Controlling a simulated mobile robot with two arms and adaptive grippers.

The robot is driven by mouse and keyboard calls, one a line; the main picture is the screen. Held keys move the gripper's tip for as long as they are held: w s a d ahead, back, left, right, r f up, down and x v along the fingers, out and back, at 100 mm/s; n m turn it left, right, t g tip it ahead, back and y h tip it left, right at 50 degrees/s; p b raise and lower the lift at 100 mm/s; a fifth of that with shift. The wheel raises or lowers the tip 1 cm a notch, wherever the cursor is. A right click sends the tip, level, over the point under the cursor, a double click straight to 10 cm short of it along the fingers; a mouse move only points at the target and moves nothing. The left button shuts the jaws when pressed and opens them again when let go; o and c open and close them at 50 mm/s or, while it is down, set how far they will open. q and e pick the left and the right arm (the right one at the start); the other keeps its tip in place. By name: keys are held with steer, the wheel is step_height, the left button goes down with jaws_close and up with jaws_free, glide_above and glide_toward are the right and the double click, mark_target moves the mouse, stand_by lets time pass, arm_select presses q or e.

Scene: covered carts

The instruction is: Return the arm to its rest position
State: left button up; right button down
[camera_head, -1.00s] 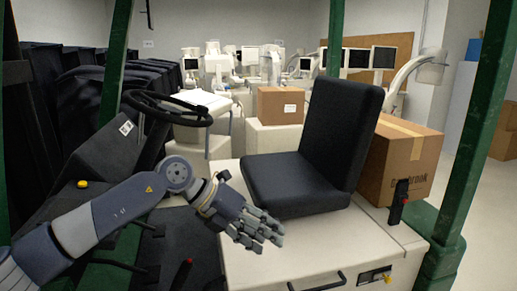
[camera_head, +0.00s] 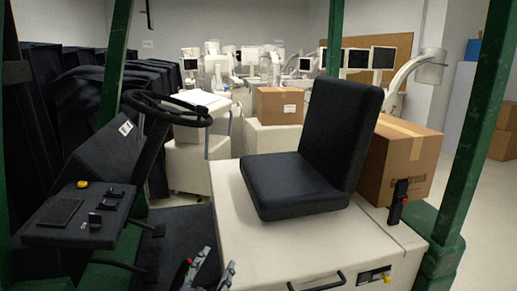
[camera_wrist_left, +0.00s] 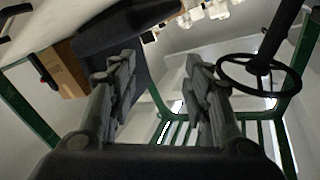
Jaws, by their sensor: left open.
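My left gripper (camera_head: 209,270) shows only by its fingertips at the bottom edge of the head view, left of the cart's white seat base (camera_head: 290,250). The rest of that arm is out of the head view. In the left wrist view the left gripper (camera_wrist_left: 160,90) has its two finger groups spread well apart, with nothing between them. It is open and empty. My right gripper is in neither view.
The cart has a black seat (camera_head: 292,186), a steering wheel (camera_head: 166,108), a control panel (camera_head: 78,214) and green posts (camera_head: 474,120). A cardboard box (camera_head: 402,165) stands behind the seat. A red-tipped lever (camera_head: 189,262) is close to the left fingertips. The wheel (camera_wrist_left: 258,72) also shows in the wrist view.

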arm_select(q)
steer(key=s+a+f+n+g+y, duration=0.1)
steer(key=s+a+f+n+g, duration=0.2)
steer(key=s+f, duration=0.35)
steer(key=s+a+f+n+g+y, duration=0.1)
steer(key=s+a+f+g+y, duration=0.1)
steer(key=s+a+f+g, duration=0.45)
steer(key=s+f+n+g, duration=0.1)
steer(key=s+f+g, duration=0.1)
steer(key=s+f, duration=0.45)
steer(key=s+f+g, duration=0.2)
steer(key=s+f, duration=0.1)
steer(key=s, duration=0.6)
steer(key=s+f+g, duration=0.1)
steer(key=s+f, duration=0.1)
steer(key=f, duration=1.2)
steer(key=s+f+g, duration=0.1)
steer(key=s+f, duration=0.1)
steer(key=f, duration=1.2)
steer(key=s+a+f, duration=0.3)
steer(key=s+f, duration=1.1)
steer(key=s, duration=0.2)
steer(key=shift+a+f+g, duration=0.35)
steer(key=shift+a+f, duration=0.05)
steer(key=shift+c, duration=1.1)
steer(key=shift+s, duration=0.1)
steer(key=shift+c, duration=0.3)
